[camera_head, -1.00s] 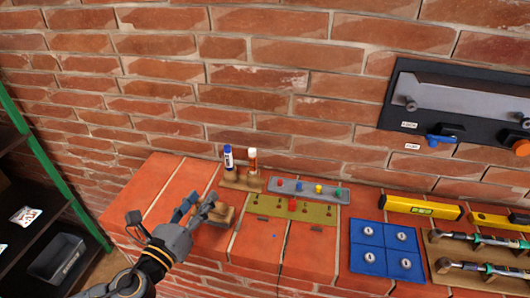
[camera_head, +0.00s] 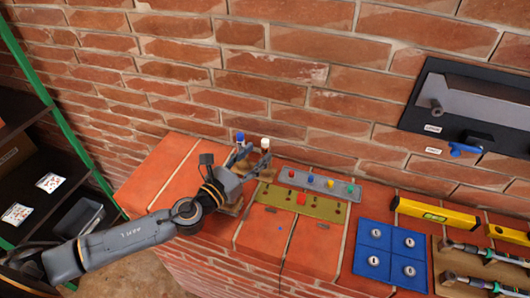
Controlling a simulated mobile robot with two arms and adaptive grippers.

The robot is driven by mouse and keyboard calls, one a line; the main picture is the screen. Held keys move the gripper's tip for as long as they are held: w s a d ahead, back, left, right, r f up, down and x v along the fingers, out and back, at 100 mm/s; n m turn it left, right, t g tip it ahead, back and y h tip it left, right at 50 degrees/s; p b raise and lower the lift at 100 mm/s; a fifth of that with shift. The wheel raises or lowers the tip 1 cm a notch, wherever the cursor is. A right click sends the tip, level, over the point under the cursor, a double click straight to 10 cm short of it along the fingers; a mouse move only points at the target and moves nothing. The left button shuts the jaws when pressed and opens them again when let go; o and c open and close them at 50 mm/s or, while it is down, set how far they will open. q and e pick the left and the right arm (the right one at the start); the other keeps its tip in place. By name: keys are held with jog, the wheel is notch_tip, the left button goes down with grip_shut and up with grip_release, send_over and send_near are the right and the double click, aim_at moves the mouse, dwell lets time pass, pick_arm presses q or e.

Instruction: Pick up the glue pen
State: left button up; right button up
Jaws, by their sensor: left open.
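Two upright pens stand in a small wooden holder (camera_head: 266,174) at the back of the brick ledge, close to the wall. One has a blue cap (camera_head: 240,137); the other has a white cap (camera_head: 265,142). I cannot tell which is the glue pen. My left gripper (camera_head: 257,154) is open, its fingers reaching toward the pens from the left and front. The fingers hide the lower parts of both pens and much of the holder. Contact with either pen cannot be told. My right gripper is not in view.
A grey strip with coloured knobs (camera_head: 318,183) and an olive plate (camera_head: 312,205) lie right of the holder. Further right are a blue panel (camera_head: 390,253) and a yellow level (camera_head: 436,214). A dark shelf (camera_head: 42,165) stands at left.

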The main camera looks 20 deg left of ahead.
aim_at(263, 148)
pick_arm(q)
jog(key=p+x, duration=0.1)
jog(key=x, duration=0.3)
jog(key=shift+r, duration=0.15)
jog(key=shift+w+d, duration=0.1)
jog(key=shift+w, duration=0.35)
jog(key=c, duration=0.7)
grip_shut()
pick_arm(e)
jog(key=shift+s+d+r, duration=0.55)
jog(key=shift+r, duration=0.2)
